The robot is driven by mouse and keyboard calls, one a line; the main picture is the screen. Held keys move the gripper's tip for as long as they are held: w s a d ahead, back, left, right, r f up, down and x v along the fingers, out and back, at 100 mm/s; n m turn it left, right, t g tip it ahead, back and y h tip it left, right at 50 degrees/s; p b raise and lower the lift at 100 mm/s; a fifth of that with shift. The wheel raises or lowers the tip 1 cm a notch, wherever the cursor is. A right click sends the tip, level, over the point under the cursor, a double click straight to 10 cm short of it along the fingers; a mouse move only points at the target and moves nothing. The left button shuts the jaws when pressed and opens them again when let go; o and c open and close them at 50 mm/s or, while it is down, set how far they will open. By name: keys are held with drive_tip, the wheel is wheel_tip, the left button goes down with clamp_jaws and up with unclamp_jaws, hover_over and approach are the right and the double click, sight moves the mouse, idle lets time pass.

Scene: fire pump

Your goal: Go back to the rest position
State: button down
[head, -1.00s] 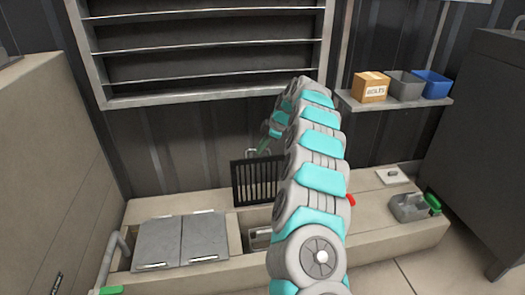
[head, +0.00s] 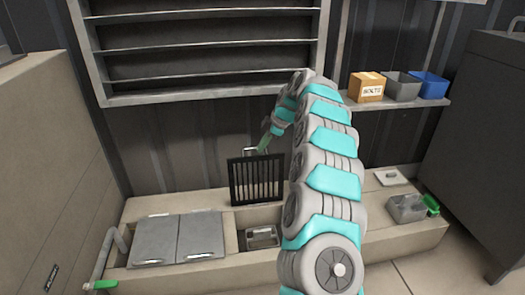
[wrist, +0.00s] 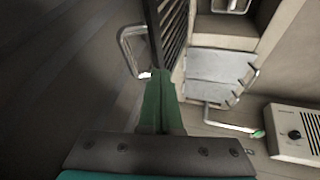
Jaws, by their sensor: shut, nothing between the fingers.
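My gripper (head: 264,146) is shut and empty in the head view, its green fingers just above the black slatted grate (head: 257,181). The grate stands upright on the low bench, next to an open recess. The wrist view shows my green fingers (wrist: 163,95) together, with the grate (wrist: 172,28) beyond them. A metal loop handle (wrist: 132,50) is just left of the fingertips; I cannot tell whether they touch it. My arm rises at the right of the grate and bends over toward it.
The low bench (head: 300,256) holds two grey lids (head: 180,240), a recess with a metal insert (head: 262,237) and a grey container (head: 407,208). An empty rack (head: 200,60) is on the back wall. A shelf (head: 395,104) at right carries a carton (head: 367,87) and two bins.

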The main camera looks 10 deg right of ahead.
drive_tip(key=w+v, duration=0.1)
drive_tip(key=v, duration=0.6)
drive_tip(key=s+a+r+m+g+p, duration=0.1)
drive_tip(key=s+a+r+m+p, duration=0.35)
drive_tip(key=s, duration=0.75)
drive_tip(key=s+a+r+m+g+p, duration=0.15)
drive_tip(key=s+a+r, duration=0.45)
drive_tip(key=s, duration=0.7)
drive_tip(key=s+d+f+m+g+h+p, duration=0.1)
drive_tip(key=s+d+m, duration=0.1)
drive_tip(key=s, duration=0.9)
drive_tip(key=s+d+f+m+h+p, duration=0.1)
drive_tip(key=s+d+m+h+p, duration=0.1)
drive_tip(key=s, duration=0.9)
drive_tip(key=s+d+f+m+g+h+p, duration=0.1)
drive_tip(key=s+d+m, duration=0.3)
drive_tip(key=s, duration=0.7)
drive_tip(key=shift+f+m+g+h+p, duration=0.35)
drive_tip(key=shift+m+p, duration=0.25)
drive_tip(key=shift+m, duration=0.5)
